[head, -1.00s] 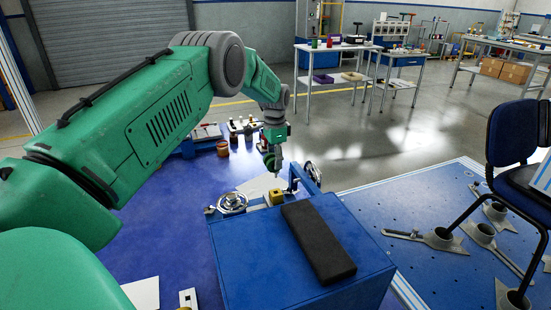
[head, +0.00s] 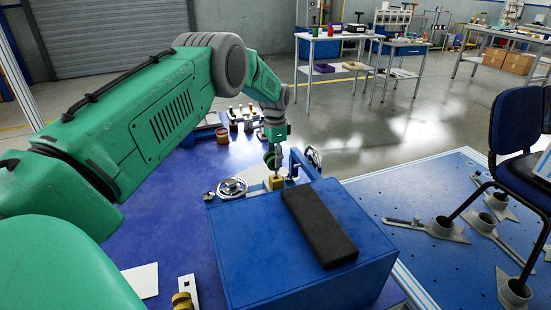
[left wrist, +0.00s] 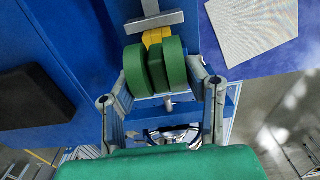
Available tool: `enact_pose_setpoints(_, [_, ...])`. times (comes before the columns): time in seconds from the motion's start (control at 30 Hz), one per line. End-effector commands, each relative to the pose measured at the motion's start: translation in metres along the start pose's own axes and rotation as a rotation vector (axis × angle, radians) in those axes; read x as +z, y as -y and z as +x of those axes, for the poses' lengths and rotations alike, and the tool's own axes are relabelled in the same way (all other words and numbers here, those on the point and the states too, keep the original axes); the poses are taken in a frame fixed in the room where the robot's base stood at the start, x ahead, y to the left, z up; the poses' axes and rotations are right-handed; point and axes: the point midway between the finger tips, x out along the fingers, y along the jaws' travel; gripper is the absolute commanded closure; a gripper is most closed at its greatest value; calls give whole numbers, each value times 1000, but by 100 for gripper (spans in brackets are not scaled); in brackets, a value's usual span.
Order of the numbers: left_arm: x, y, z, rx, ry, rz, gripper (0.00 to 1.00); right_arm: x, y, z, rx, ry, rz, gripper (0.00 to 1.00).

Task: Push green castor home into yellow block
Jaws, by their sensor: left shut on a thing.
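The green castor (head: 270,160) is held by my left gripper (head: 277,158) just above the small yellow block (head: 276,183). In the left wrist view the castor (left wrist: 156,68) shows as two green wheels between the fingers of my left gripper (left wrist: 160,78), which is shut on it. The yellow block (left wrist: 153,36) shows right behind the wheels, beside a grey metal bar. The castor's stem and how deep it sits in the block are hidden. My right gripper is in neither view.
A blue box (head: 300,262) with a black pad (head: 318,228) stands in front of the block. A handwheel (head: 232,187) is left of the block and another (head: 313,157) to its right. A blue chair (head: 518,125) stands on the right platform.

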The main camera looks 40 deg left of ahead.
Motion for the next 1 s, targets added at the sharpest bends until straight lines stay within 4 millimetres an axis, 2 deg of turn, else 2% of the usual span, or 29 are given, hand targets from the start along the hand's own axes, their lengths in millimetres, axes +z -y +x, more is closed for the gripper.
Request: enact_pose_setpoints(1.0, [1,-1,0,0,0,0,84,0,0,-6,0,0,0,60])
